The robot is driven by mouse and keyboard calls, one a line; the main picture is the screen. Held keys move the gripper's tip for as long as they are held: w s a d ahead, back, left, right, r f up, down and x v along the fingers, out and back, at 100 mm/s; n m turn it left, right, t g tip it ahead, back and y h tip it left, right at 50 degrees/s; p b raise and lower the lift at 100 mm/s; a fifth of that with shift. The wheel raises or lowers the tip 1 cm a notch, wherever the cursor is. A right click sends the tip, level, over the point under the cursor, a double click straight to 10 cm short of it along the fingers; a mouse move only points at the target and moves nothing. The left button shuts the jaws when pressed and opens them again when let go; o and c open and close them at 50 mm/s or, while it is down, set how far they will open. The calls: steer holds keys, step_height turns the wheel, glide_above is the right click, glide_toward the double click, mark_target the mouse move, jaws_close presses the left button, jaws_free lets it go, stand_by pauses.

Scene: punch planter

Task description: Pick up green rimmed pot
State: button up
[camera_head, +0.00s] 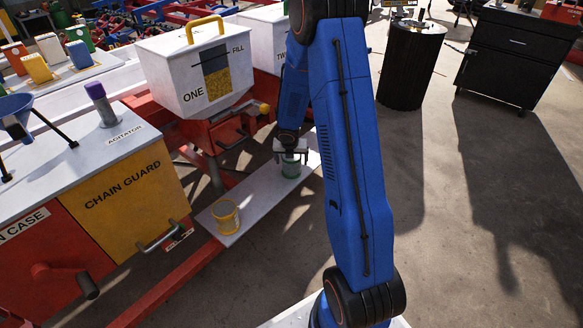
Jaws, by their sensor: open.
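The green rimmed pot (291,168) stands on a low white board near the middle of the view. My gripper (291,152) is directly above it, pointing down, with its fingers at the height of the pot's upper part. The fingers are open, one at each side of the pot's top. From this view I cannot tell whether either finger touches the pot. The far side of the pot is hidden. My blue arm covers the area to the right of the pot.
A yellow rimmed pot (226,216) stands on the near left end of the white board (252,200). A white hopper box (196,68) on a red frame rises behind left. A yellow chain guard (128,196) stands at left.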

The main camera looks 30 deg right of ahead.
steer(key=c, duration=1.3)
steer(key=shift+o, duration=0.2)
